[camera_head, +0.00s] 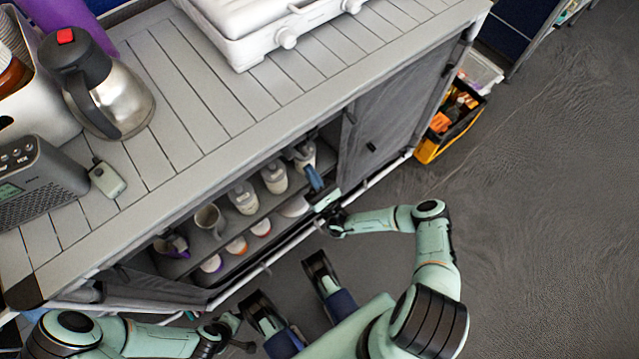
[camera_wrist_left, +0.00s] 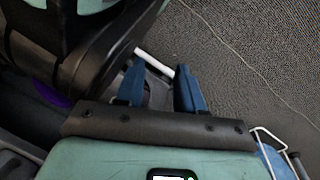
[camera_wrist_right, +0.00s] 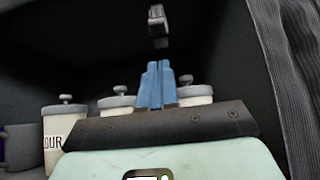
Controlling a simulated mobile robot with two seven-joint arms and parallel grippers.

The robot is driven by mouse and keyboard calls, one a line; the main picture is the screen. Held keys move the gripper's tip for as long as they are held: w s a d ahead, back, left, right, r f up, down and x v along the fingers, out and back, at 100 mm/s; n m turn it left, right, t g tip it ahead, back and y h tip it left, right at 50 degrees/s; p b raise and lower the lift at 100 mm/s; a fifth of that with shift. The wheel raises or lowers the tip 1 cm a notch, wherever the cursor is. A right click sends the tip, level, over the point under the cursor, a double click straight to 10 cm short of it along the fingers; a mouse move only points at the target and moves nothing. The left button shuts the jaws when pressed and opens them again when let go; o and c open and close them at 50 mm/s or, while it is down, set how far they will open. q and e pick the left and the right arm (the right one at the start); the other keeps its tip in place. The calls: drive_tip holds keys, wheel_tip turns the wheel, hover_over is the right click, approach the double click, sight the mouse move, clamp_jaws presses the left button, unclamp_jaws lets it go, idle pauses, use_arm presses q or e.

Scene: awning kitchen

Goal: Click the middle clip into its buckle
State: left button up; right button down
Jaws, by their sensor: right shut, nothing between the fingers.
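My right gripper (camera_head: 314,178) reaches into the open front of the grey cabinet. Its blue fingers are shut together and empty, and they also show in the right wrist view (camera_wrist_right: 160,66). A small grey-and-black clip or buckle piece (camera_wrist_right: 157,26) hangs just above and beyond the fingertips, apart from them; which half it is I cannot tell. Another small black fastener (camera_head: 371,147) shows on the grey fabric panel right of the opening. My left gripper (camera_wrist_left: 160,75) has its blue fingers spread with nothing between them, low by the cabinet's left front. Any mating half is not clear.
Canisters (camera_head: 243,197) and a mug (camera_head: 209,219) stand on the cabinet shelf around my right gripper. A white rail (camera_head: 265,268) runs along the front. A kettle (camera_head: 108,95) and a white stove (camera_head: 262,30) are on top. Floor to the right is clear beyond the yellow-black crate (camera_head: 430,149).

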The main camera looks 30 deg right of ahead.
use_arm(q)
drive_tip(key=shift+w+r, duration=0.2)
drive_tip(key=shift+w, duration=0.1)
use_arm(e)
drive_tip(key=shift+r, duration=2.25)
